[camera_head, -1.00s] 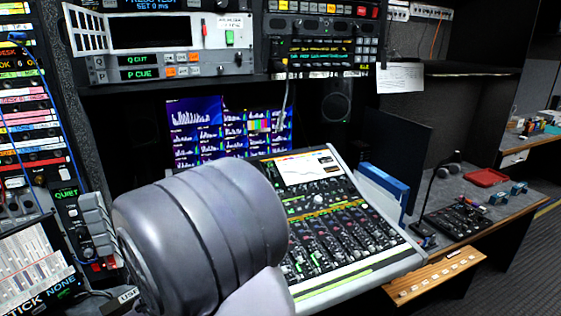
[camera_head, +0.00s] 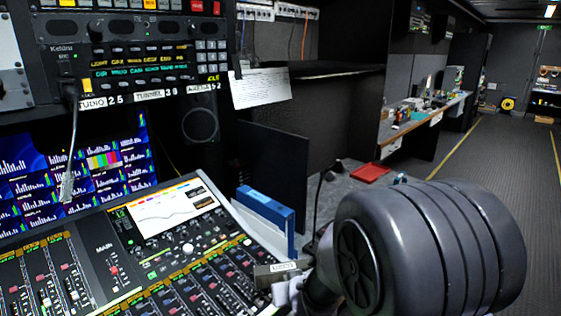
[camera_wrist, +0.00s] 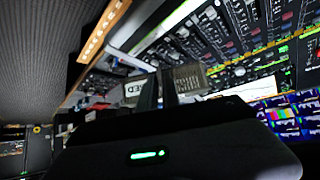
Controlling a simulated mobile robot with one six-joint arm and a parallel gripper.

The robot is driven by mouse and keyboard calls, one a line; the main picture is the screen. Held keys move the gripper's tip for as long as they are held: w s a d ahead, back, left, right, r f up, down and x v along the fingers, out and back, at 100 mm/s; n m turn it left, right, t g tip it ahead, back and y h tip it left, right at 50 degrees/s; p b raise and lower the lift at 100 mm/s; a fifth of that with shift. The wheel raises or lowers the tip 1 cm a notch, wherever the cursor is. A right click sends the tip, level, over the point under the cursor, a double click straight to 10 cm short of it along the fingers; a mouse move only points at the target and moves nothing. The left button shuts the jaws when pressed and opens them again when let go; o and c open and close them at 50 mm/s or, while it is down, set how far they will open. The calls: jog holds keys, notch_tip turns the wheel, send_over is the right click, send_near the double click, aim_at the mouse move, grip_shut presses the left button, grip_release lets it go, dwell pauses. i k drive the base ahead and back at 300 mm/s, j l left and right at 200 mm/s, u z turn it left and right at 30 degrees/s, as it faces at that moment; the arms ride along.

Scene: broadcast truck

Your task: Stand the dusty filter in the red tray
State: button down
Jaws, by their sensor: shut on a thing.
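My gripper (camera_wrist: 160,84) is shut on a small flat filter (camera_wrist: 187,78) with a grey mesh face and a white label at one side. The fingers cover part of the filter and the label's full text is hidden. In the head view the filter (camera_head: 277,268) is held over the right front of the mixing console, and my gripper (camera_head: 294,288) is partly hidden by my arm. The red tray (camera_head: 370,173) lies on the grey desk to the right, beyond the console and well apart from the filter. I see nothing standing in it.
The mixing console (camera_head: 180,255) fills the lower left. A blue binder (camera_head: 266,208) and a dark upright panel (camera_head: 277,165) stand between the console and the desk (camera_head: 335,190). An open aisle floor (camera_head: 510,160) runs along the right.

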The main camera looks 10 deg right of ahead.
aim_at(367, 174)
jog(key=i+l+z, duration=1.1)
jog(key=z, duration=0.15)
jog(key=i+l+z, duration=0.25)
jog(key=i+z, duration=0.15)
jog(key=i+j+u, duration=0.1)
jog(key=i+u, duration=0.2)
jog(key=i, duration=0.3)
jog(key=i+u, duration=0.25)
jog(key=i, duration=0.3)
jog(key=i+l+u, duration=0.3)
jog(key=i, duration=0.3)
jog(key=i+l+u, duration=0.25)
jog(key=i, duration=0.3)
jog(key=i+l+u, duration=0.15)
jog(key=i, duration=0.35)
